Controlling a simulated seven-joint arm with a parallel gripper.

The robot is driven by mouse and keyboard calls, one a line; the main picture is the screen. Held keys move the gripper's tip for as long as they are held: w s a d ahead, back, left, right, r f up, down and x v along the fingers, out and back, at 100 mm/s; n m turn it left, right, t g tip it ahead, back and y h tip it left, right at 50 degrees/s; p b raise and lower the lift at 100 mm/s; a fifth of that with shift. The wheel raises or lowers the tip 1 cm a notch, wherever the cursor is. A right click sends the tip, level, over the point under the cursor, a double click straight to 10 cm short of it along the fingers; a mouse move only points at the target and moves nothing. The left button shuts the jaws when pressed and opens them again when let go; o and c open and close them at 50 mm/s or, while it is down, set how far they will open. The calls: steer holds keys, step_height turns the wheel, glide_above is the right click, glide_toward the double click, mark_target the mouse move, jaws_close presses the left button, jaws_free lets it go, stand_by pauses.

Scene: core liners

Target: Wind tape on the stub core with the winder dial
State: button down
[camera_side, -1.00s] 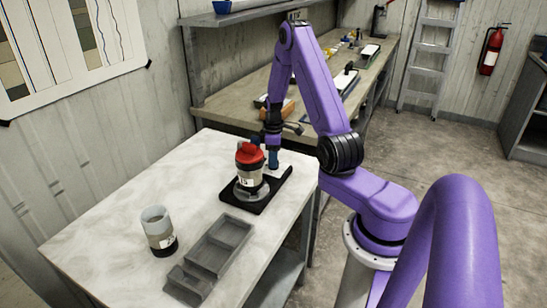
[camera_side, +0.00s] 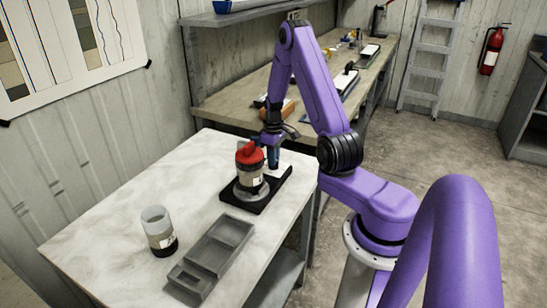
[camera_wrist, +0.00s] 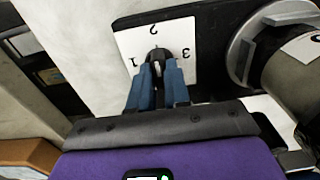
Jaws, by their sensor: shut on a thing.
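My gripper (camera_side: 273,160) reaches down at the winder's right end. In the wrist view, its blue fingers (camera_wrist: 158,70) are shut on the black dial knob (camera_wrist: 157,54), which points roughly at the 2. The white dial plate (camera_wrist: 185,38) is marked 1, 2 and 3. The winder (camera_side: 284,180) is a black base on the table. A core (camera_side: 243,180) with a red cap (camera_side: 249,153) stands upright on its round grey holder, with dark wrapping and a white label. In the wrist view, the core (camera_wrist: 290,80) is cut off at the right.
A second core (camera_side: 157,227), pale above and dark below, stands on the pale table (camera_side: 105,215). A grey compartment tray (camera_side: 213,255) lies near the front edge, apparently empty. The table's left part is clear. A workbench (camera_side: 235,108) with tools stands behind.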

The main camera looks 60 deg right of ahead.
steer(key=c, duration=1.1)
jaws_free()
steer(key=shift+r, duration=0.15)
step_height(320, 180, up, 17)
steer(key=shift+r, duration=0.1)
steer(key=shift+a, duration=0.1)
steer(key=a+n, duration=0.1)
steer(key=a, duration=0.3)
steer(key=w+a+r+n, duration=0.1)
steer(key=a, duration=0.3)
steer(key=w+a+n, duration=0.1)
steer(key=a, duration=0.4)
steer(key=shift+w+r, duration=0.25)
steer(key=s+a+r+n, duration=0.1)
steer(key=s+a+n, duration=0.2)
steer(key=s+a, duration=0.5)
steer(key=s+a+n, duration=0.3)
steer(key=s+a, duration=0.2)
steer(key=a, duration=0.6)
steer(key=s+n, duration=0.1)
steer(key=s, duration=0.3)
steer(key=s+a+n, duration=0.1)
steer(key=s, duration=0.3)
steer(key=s+n, duration=0.1)
steer(key=s, duration=0.4)
steer(key=shift+s+a+f+n, duration=0.1)
steer(key=shift+a+f+n, duration=0.1)
steer(key=shift+f+n, duration=0.15)
